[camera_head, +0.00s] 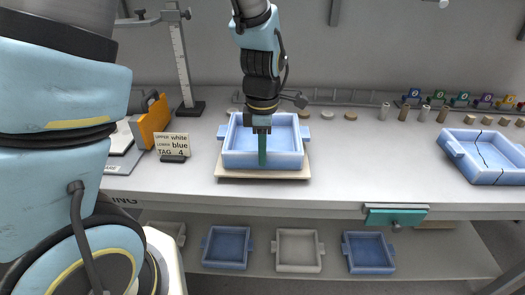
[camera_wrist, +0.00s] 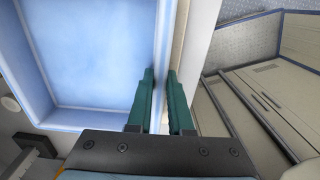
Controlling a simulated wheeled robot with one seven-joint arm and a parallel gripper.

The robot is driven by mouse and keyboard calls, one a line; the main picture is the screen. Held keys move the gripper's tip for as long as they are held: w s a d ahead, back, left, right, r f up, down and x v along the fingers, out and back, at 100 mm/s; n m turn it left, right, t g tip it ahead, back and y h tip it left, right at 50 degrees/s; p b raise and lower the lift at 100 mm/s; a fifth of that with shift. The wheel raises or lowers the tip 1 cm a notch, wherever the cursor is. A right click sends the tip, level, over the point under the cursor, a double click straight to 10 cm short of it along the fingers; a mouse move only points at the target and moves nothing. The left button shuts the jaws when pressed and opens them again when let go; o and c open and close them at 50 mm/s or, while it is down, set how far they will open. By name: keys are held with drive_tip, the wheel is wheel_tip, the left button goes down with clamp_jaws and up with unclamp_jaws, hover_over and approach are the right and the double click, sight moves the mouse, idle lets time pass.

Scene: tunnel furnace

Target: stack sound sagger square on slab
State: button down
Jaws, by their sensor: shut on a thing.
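A blue sagger (camera_head: 236,159), an open square tray with side lugs, sits upright over the pale slab (camera_head: 290,174) on the bench. Slab edge shows in front of it and at the sides. I cannot tell whether it rests fully on the slab. My gripper (camera_head: 262,163) points down with its green fingers at the sagger's near wall. In the wrist view the gripper (camera_wrist: 161,88) is shut on that wall, one finger inside and one outside. The sagger's floor (camera_wrist: 90,50) is empty. A second blue sagger (camera_head: 486,170) at the right has a dark crack across it.
A sign (camera_head: 173,147) reads upper white, lower blue, tag 4. A height gauge (camera_head: 182,65) and an orange device (camera_head: 156,122) stand left. On the lower shelf are blue saggers (camera_head: 227,248) (camera_head: 369,254) and a white sagger (camera_head: 298,251). Small cylinders and coloured clips line the back right.

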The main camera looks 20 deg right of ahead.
drive_tip(key=c, duration=0.8)
unclamp_jaws()
drive_tip(key=shift+o, duration=0.2)
wheel_tip(320, 180, up, 11)
drive_tip(key=b, duration=0.1)
